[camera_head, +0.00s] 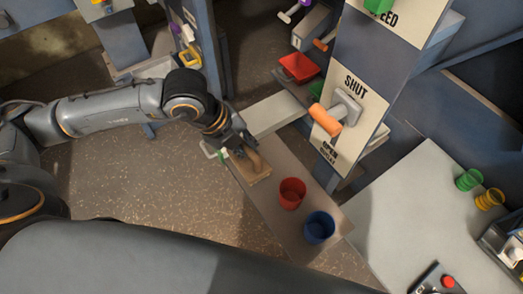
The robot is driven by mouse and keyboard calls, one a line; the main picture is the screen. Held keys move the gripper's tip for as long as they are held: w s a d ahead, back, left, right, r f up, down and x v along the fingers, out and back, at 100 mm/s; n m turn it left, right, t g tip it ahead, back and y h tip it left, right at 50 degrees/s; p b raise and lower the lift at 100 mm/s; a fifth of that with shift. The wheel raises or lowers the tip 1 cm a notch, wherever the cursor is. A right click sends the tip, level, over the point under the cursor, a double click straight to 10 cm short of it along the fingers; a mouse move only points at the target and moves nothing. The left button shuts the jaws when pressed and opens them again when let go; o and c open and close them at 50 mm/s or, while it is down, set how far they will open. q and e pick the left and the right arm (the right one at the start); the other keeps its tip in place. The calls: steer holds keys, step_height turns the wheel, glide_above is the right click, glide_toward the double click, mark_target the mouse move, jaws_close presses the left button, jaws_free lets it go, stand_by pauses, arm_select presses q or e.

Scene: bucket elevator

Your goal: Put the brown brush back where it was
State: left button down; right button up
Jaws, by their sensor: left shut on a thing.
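My left gripper (241,154) reaches in from the left and is shut on the brush from above. The fingers and wrist cover part of the brush's upper end. I cannot tell whether the brush touches the shelf or hangs just above it. My right gripper is not in view.
A red cup (291,193) and a blue cup (319,228) stand on the shelf right of the brush. A lever with an orange handle (325,119) sticks out from the "SHUT" panel (362,92). A red bucket (299,67) is behind. A pale table (420,205) lies to the right.

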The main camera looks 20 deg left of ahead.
arm_select(q)
steer(key=w+f+b, duration=0.1)
steer(key=w+f, duration=0.1)
steer(key=f, duration=0.1)
steer(key=w+f+b, duration=0.2)
steer(key=f, duration=0.1)
steer(key=w+d+f+b, duration=0.1)
steer(key=w+f, duration=0.1)
steer(key=f, duration=0.1)
steer(key=shift+w+f+b, duration=0.25)
steer(key=shift+w+b, duration=0.05)
steer(key=shift+b, duration=0.1)
steer(key=shift+a+f, duration=0.1)
steer(key=shift+f, duration=0.1)
steer(key=shift+f, duration=0.15)
steer(key=c, duration=1.3)
jaws_free()
